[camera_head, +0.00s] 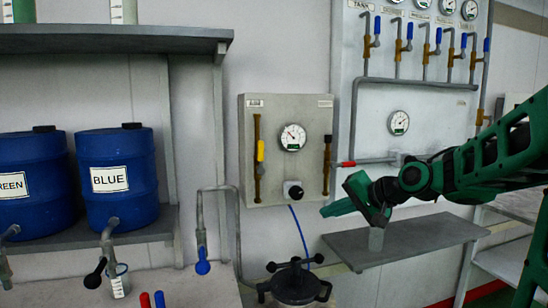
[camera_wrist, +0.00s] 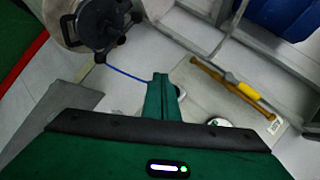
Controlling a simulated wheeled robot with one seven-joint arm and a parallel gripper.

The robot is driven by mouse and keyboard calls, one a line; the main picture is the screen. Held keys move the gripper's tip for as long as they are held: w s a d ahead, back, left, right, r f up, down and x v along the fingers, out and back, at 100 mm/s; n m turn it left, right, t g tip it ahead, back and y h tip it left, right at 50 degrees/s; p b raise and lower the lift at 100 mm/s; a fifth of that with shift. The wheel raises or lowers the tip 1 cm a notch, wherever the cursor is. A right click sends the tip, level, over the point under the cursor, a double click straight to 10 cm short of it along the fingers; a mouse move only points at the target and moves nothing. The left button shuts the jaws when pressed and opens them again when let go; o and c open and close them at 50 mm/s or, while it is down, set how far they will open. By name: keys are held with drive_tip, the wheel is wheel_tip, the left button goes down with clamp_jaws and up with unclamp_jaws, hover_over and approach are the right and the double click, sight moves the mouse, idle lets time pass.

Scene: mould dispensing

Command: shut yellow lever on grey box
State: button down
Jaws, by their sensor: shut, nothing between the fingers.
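The grey box (camera_head: 309,180) hangs on the wall in the middle of the head view, with a round gauge and a black knob on its front. The yellow lever (camera_head: 260,151) sits on a brass pipe at the box's left side and lies along the pipe. In the wrist view the yellow lever (camera_wrist: 242,87) also lies along its brass pipe. My green gripper (camera_head: 328,211) is shut and empty, to the right of and below the lever, near the box's lower right corner. In the wrist view my gripper (camera_wrist: 161,80) partly covers the box and its gauge.
A small grey shelf (camera_head: 400,240) is below my gripper. A black mould with handles (camera_head: 296,284) stands on the bench, and a blue hose (camera_head: 300,232) runs from the box toward it. Blue drums (camera_head: 118,178) stand at the left. A red-handled valve (camera_head: 348,164) is right of the box.

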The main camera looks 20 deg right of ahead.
sight(261, 157)
drive_tip(key=w+a+r+m+t+y, duration=0.1)
drive_tip(key=w+r+t+y, duration=0.3)
drive_tip(key=r, duration=0.9)
drive_tip(key=shift+w+a+r+m+y, duration=0.3)
drive_tip(key=shift+w+m+y, duration=0.2)
drive_tip(key=shift+w+m, duration=0.45)
drive_tip(key=shift+w, duration=0.1)
drive_tip(key=s+a+x, duration=0.1)
drive_tip(key=a+x, duration=0.1)
drive_tip(key=x, duration=1)
drive_tip(key=shift+a, duration=0.4)
drive_tip(key=shift+r, duration=0.15)
